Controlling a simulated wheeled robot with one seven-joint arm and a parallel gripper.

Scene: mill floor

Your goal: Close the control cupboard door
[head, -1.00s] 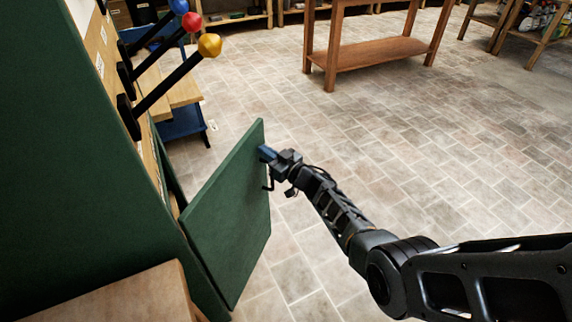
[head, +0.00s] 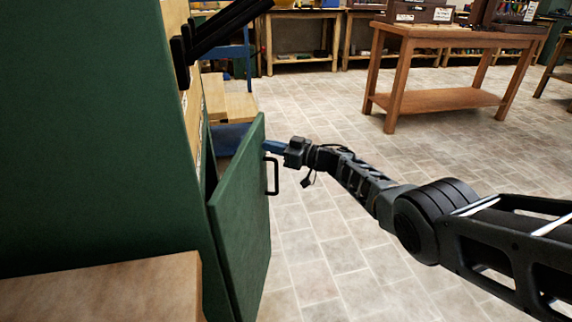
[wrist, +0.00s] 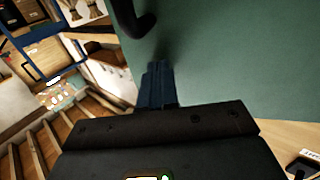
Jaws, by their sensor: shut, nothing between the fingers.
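The control cupboard is a tall green cabinet (head: 90,130) at the left of the head view. Its green door (head: 238,225) stands partly open, with a dark gap behind it. A black bar handle (head: 273,175) is on the door's outer face; it also shows at the top of the wrist view (wrist: 130,18). My gripper (head: 272,147) is shut and empty, its blue fingers at the door's outer face near the upper free edge, just above the handle. In the wrist view the fingertips (wrist: 158,75) are against or very close to the green panel; exact contact cannot be told.
Black levers (head: 220,35) stick out from the panel above the door. A wooden surface (head: 110,290) lies at the front left. A wooden table (head: 430,100) stands at the back right. The tiled floor (head: 350,240) right of the door is clear.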

